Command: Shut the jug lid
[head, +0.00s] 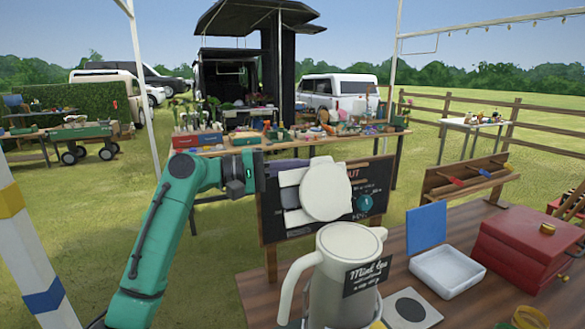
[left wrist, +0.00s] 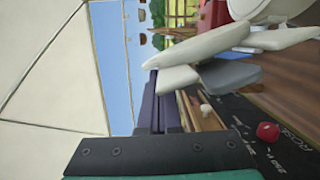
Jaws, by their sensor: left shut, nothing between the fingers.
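The jug (head: 340,275) is a pale grey pitcher with a handle on its left and a dark label on its front. It stands upright on the wooden counter. Its lid (head: 327,192), a pale round disc, stands raised and tilted up above the back of the jug's rim. My left gripper (head: 294,166) comes in from the left, shut and empty, beside and partly behind the lid; its tips are hard to make out. In the left wrist view its dark fingers (left wrist: 160,105) lie close to pale blocks near the lid; contact cannot be told. My right gripper is not in view.
A white dish (head: 447,270), a blue panel (head: 426,227), a grey square plate (head: 410,308) and a red box (head: 525,242) lie right of the jug. A chalkboard (head: 270,222) stands behind it.

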